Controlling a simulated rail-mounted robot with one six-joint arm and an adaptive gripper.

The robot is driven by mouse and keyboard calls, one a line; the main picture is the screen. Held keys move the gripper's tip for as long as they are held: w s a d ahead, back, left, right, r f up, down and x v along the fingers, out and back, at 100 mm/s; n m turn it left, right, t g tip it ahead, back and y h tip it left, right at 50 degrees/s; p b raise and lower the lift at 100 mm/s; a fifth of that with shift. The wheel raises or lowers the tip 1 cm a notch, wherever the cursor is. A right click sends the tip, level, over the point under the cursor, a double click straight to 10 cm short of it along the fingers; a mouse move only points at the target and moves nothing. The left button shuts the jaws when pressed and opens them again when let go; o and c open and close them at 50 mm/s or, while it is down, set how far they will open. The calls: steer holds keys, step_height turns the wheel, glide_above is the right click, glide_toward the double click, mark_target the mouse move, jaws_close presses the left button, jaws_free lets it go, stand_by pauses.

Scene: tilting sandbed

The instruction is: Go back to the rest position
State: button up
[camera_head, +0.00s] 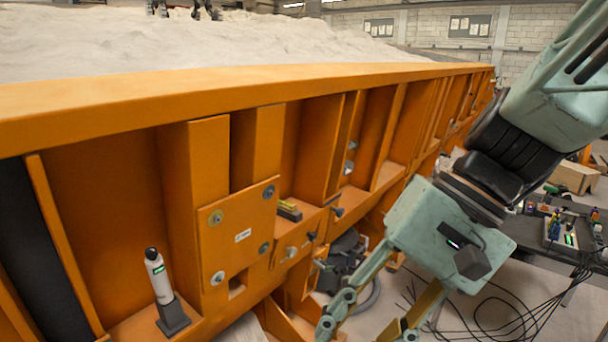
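My gripper (368,330) hangs from my pale green arm at the lower right. Its two fingers point down and are spread apart, with the tips at or past the bottom edge of the view. I see nothing held between the parts of the fingers that show. The gripper is in front of and to the right of the orange sandbed frame (250,95). It looks apart from the frame, with floor visible behind it.
A white handheld device (158,277) stands in a dark holder on the frame's ledge. A small level (289,211) sits on a bracket. Loose cables (500,318) lie at the lower right, by a dark table (535,240) with equipment. Sand (200,45) fills the bed.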

steer(key=s+d+r+n+t+h, duration=0.1)
steer(key=s+d+r+t+h, duration=0.1)
steer(key=d, duration=0.5)
steer(key=s+d+r+n+t+h, duration=0.1)
steer(key=s+d+r+t+h, duration=0.2)
steer(key=d, duration=0.4)
steer(key=shift+s+d+r+n+h, duration=0.4)
steer(key=shift+s+h, duration=0.25)
steer(key=shift+h, duration=0.05)
steer(key=shift+a, duration=0.15)
